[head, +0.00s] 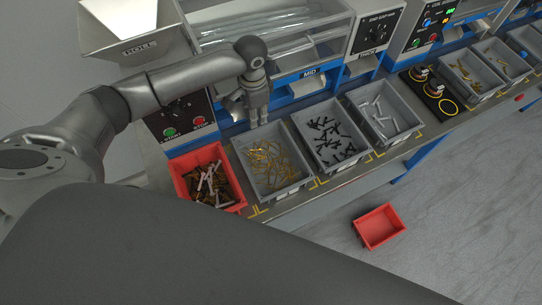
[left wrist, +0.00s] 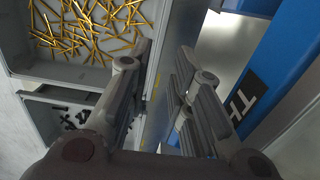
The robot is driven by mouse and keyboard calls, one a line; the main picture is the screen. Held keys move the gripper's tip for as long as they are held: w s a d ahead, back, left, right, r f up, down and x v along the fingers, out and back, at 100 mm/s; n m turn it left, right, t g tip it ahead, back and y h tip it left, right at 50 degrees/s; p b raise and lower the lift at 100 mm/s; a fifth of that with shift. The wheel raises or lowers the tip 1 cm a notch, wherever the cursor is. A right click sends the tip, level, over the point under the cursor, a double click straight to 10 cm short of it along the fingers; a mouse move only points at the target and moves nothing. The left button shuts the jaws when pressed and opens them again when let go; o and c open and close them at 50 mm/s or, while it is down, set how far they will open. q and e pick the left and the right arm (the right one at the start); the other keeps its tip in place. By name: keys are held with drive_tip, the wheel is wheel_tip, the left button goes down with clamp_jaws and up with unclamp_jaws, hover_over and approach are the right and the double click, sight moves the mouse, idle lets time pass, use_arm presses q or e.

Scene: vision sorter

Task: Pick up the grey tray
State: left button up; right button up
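Several grey trays stand in a row on the bench. The nearest grey tray (head: 291,190) holds brass-coloured screws and also shows at the upper left of the left wrist view (left wrist: 60,72). My left gripper (head: 258,118) points down at the back edge of this tray. In the left wrist view its fingers (left wrist: 165,62) are apart, one on each side of the tray's back wall. I cannot tell whether they touch the wall. Another grey tray (head: 358,164) holds black screws, and a third (head: 417,127) holds silver ones. My right gripper is not in view.
A red bin (head: 240,206) of mixed screws stands left of the brass-screw tray. An empty red bin (head: 379,227) lies on the floor. The blue machine front with its MID sign (head: 309,73) rises close behind the trays. Open floor lies in front of the bench.

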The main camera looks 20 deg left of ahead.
sight(256, 129)
use_arm(q)
drive_tip(key=f, duration=0.3)
drive_tip(key=f+p, duration=0.1)
drive_tip(key=shift+s+f, duration=0.3)
drive_tip(key=shift+f, duration=0.55)
drive_tip(key=c, duration=0.5)
drive_tip(key=shift+w, duration=0.1)
clamp_jaws()
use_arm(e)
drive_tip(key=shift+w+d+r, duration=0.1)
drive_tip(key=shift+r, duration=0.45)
